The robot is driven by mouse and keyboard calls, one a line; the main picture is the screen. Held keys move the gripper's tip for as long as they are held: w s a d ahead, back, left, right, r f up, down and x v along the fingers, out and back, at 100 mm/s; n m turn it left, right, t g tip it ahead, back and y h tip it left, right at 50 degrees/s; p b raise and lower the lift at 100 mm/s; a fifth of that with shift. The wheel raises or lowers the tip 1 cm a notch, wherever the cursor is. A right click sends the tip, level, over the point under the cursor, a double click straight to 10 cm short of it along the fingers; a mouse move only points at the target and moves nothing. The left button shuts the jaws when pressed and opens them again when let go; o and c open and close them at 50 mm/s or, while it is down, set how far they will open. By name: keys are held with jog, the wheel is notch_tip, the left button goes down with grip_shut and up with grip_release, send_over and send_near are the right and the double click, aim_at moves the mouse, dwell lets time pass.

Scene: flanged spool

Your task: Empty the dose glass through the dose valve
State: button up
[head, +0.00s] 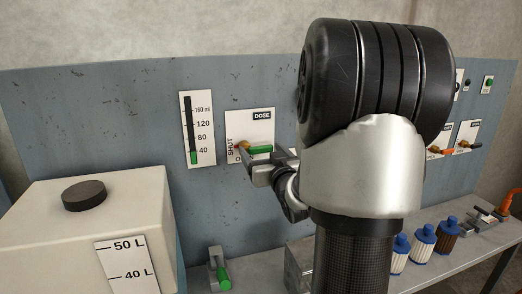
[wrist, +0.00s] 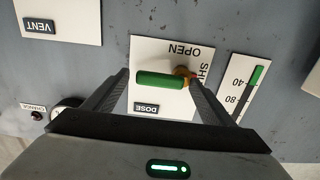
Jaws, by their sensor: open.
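The dose valve's green handle (head: 260,149) lies level on the white DOSE plate (head: 262,127); its free end points right in the head view, away from the word SHUT. In the wrist view the picture is upside down, and the handle (wrist: 158,80) reaches left from a brass pivot with a red tip by SHUT. The dose glass (head: 194,128) has a scale to 160 ml; its green column (head: 194,157) stands around the 40 mark. My gripper (wrist: 159,77) is open, one finger near the handle's free end, the other near the pivot. I cannot tell whether they touch it.
A white tank (head: 70,220) with a black cap (head: 84,195) stands at left. A green-handled fitting (head: 220,270) and several blue-capped cartridges (head: 422,243) are on the bench. A VENT plate (wrist: 60,22) is near the DOSE plate. My arm hides the panel's middle in the head view.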

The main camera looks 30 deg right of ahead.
jog(key=c, duration=1.5)
jog(key=shift+n+b, duration=0.4)
jog(key=shift+b, duration=0.3)
jog(key=n+b, duration=0.1)
jog(key=b, duration=0.1)
jog(key=n+b, duration=0.1)
jog(key=b, duration=0.1)
jog(key=shift+a+r+n, duration=0.2)
jog(key=shift+r+n, duration=0.15)
jog(key=shift+n, duration=0.05)
jog(key=n+b, duration=0.2)
jog(key=b, duration=0.1)
jog(key=r+n+b, duration=0.1)
jog(key=b, duration=0.1)
jog(key=shift+a+r+n, duration=0.1)
jog(key=shift+a+n, duration=0.15)
jog(key=shift+n, duration=0.15)
jog(key=shift+w+a+r+n+b, duration=0.15)
jog(key=shift+a+r+n+b, duration=0.25)
jog(key=shift+n+b, duration=1.05)
jog(key=shift+w+a+r+n+b, duration=0.1)
jog(key=shift+a+r+n+b, duration=0.25)
jog(key=shift+n+b, duration=1.05)
jog(key=shift+w+a+r+n+b, duration=0.2)
jog(key=shift+a+n+b, duration=0.3)
jog(key=shift+n+b, duration=0.95)
jog(key=shift+r, duration=0.1)
